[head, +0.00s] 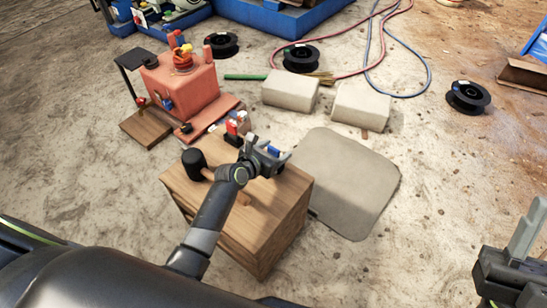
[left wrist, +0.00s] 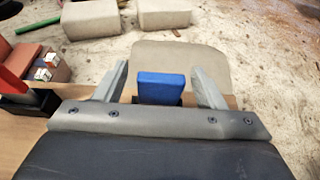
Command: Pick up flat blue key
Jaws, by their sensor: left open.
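The flat blue key (left wrist: 162,88) stands upright between the two fingers of my left gripper (left wrist: 158,72) in the left wrist view. Gaps show on both sides of it, and its lower end is hidden behind the gripper body. In the head view a small blue patch of the key (head: 273,151) shows at the open left gripper (head: 268,149), above the far edge of the wooden box (head: 283,215). My right gripper (head: 515,262) is at the right edge of the head view, partly cut off, away from the box.
A black-headed mallet (head: 194,160) and a small red, white and blue item (head: 238,125) are on the box. A red machine (head: 182,82) stands behind left. Pale blocks (head: 290,91) and a grey mat (head: 350,180) lie on the floor, with hoses and black spools beyond.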

